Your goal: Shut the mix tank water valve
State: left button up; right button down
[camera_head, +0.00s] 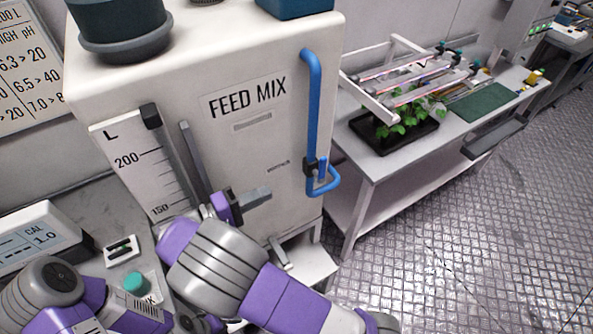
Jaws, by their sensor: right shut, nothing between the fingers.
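The white mix tank (285,130) labelled FEED MIX fills the middle left. A blue water pipe (314,90) runs down its right edge and hooks back at the bottom. A dark valve body (310,167) sits low on this pipe, with a short blue lever (322,169) beside it, roughly upright and in line with the pipe. My right gripper (258,196) is shut and empty in front of the tank's lower front, left of the valve and apart from it. My left arm shows at the lower left, but its gripper is not visible.
A level gauge (135,165) is on the tank's left. A white table (360,180) to the right bears a black plant tray (385,143) under a rack. A meter (38,237) and a teal-capped bottle (136,283) are at lower left. The right floor is clear.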

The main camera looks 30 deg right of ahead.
aim_at(319, 165)
jog(key=shift+a+r, duration=0.3)
jog(key=shift+r, duration=0.15)
jog(key=d, duration=0.9)
jog(key=w+d, duration=0.1)
jog(key=d, duration=0.4)
jog(key=shift+w, duration=0.1)
